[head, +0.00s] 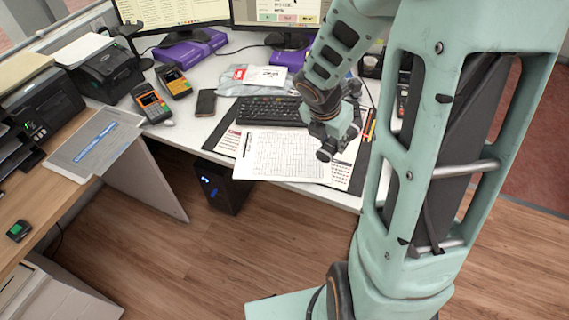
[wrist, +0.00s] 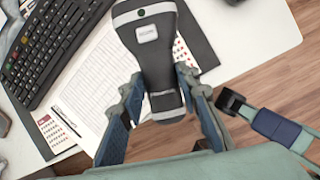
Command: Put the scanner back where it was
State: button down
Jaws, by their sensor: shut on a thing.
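The scanner (wrist: 152,62), dark grey and black with a pale label, is between the fingers of my gripper (wrist: 158,84) in the wrist view. The fingers touch its sides, and its wide end points away from my wrist. In the head view my gripper (head: 334,138) is over the front right part of the white desk, above the printed sheet's right edge. I cannot clearly tell the scanner apart from the gripper there.
A printed sheet (head: 280,156) lies on a dark desk mat (head: 222,143) before the keyboard (head: 262,111). Card terminals (head: 152,105), a phone (head: 206,103) and a printer (head: 110,74) stand at the left. Pens lie right of my gripper. Wooden floor lies beyond the front edge.

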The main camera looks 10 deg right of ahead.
jog(key=shift+w+d+r+n+t+y+b, duration=0.1)
jog(key=shift+r+n+t+y+b, duration=0.1)
jog(key=shift+n, duration=0.4)
jog(key=shift+w+d+r+n+t+y+b, duration=0.1)
jog(key=shift+n+b, duration=0.05)
jog(key=shift+n, duration=0.45)
jog(key=shift+a+f, duration=0.1)
jog(key=shift+a, duration=0.1)
jog(key=w+a+f+b, duration=0.2)
jog(key=a+f, duration=0.1)
jog(key=w+a+f+b, duration=0.2)
jog(key=a+f, duration=0.1)
jog(key=a, duration=0.1)
jog(key=w+a+f+b, duration=0.3)
jog(key=a, duration=0.1)
jog(key=shift+w+a+f, duration=0.15)
jog(key=shift+a+f, duration=0.05)
jog(key=shift+f, duration=0.1)
jog(key=shift+w+a+f+b, duration=0.1)
jog(key=shift+f+b, duration=0.9)
jog(key=shift+f, duration=0.55)
